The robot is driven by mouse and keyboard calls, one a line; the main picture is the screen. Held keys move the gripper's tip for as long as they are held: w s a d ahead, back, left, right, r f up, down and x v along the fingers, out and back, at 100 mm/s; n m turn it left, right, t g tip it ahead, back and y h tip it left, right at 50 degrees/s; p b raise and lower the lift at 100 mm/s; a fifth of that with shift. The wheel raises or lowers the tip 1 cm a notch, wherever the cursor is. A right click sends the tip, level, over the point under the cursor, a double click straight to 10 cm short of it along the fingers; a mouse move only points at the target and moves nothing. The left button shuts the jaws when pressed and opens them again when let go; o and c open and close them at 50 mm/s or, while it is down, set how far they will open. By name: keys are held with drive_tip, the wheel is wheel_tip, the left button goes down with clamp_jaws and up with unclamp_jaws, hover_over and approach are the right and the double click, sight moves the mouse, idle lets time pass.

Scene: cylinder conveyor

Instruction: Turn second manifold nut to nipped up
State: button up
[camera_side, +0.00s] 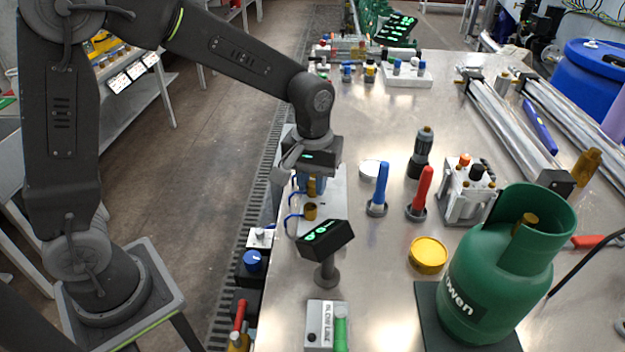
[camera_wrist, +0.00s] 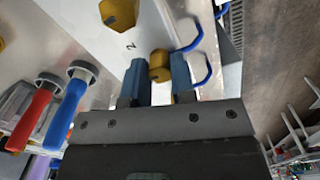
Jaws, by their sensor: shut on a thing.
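My gripper (camera_wrist: 159,72) points down at the manifold plate (camera_side: 335,205) with its blue jaws either side of a brass nut (camera_wrist: 159,64). The jaws are shut on this nut. In the side view the held nut (camera_side: 311,187) shows partly between the jaws, under my wrist. In the wrist view a larger-looking brass nut (camera_wrist: 118,13) is at the top, and a "2" is printed on the plate between the two. The nut's exact turn angle cannot be told.
A black display (camera_side: 325,238) with green marks stands close in front of the manifold. Blue (camera_side: 380,185) and red (camera_side: 421,190) handled tools stand upright to the right. A yellow lid (camera_side: 428,253) and green gas cylinder (camera_side: 490,280) are further right. Bare tabletop lies between.

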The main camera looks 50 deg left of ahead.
drive_tip(key=shift+m, duration=0.4)
clamp_jaws()
drive_tip(key=m, duration=0.7)
drive_tip(key=shift+m, duration=0.3)
drive_tip(key=m, duration=0.4)
drive_tip(key=shift+m, duration=1.9)
drive_tip(key=o, duration=0.9)
unclamp_jaws()
